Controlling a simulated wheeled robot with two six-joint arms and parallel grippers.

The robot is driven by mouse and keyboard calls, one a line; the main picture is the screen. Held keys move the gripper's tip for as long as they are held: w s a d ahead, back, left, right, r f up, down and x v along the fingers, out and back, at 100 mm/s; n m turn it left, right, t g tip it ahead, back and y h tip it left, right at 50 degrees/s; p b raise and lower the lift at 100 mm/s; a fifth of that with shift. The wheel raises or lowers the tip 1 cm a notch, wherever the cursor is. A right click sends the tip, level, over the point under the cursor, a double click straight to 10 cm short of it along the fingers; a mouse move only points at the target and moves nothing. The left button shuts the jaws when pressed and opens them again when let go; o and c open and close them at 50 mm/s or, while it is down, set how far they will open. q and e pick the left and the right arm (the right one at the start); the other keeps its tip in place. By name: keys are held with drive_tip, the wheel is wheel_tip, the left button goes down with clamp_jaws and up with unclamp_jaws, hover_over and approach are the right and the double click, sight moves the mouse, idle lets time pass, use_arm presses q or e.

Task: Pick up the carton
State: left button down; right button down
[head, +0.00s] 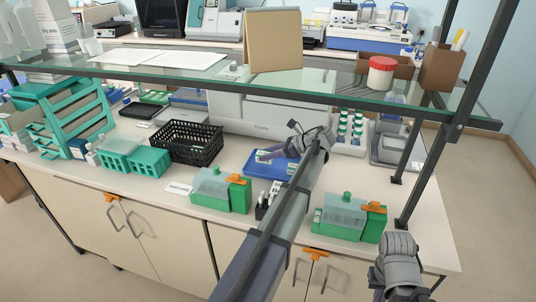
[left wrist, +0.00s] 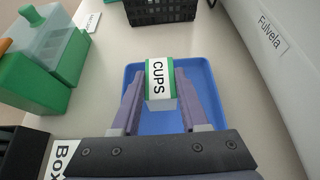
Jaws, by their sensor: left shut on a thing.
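A small white and green carton (left wrist: 160,80) labelled "CUPS" sits between the two purple fingers of my left gripper (left wrist: 160,95) in the left wrist view. The fingers press on both its sides, so the gripper is shut on it. The carton is over the blue tray (left wrist: 202,98); I cannot tell whether it still touches the tray. In the head view my left gripper (head: 270,155) is over the same blue tray (head: 258,171), and the carton is hard to make out there. Part of my right arm shows at the lower right, but its fingers do not show.
A black basket (head: 187,143) stands left of the tray. Green staining boxes stand at the front left (head: 220,191) and front right (head: 347,217). A large grey machine (head: 270,112) stands behind the tray. A glass shelf (head: 215,72) spans above the bench.

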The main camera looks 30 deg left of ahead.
use_arm(q)
wheel_tip(320, 180, up, 14)
drive_tip(key=p, duration=1.3)
wheel_tip(320, 180, down, 7)
drive_tip(key=b, duration=0.7)
drive_tip(key=shift+f, duration=0.15)
wheel_tip(320, 180, up, 7)
drive_tip(key=p, duration=0.7)
wheel_tip(320, 180, down, 7)
drive_tip(key=b, duration=0.7)
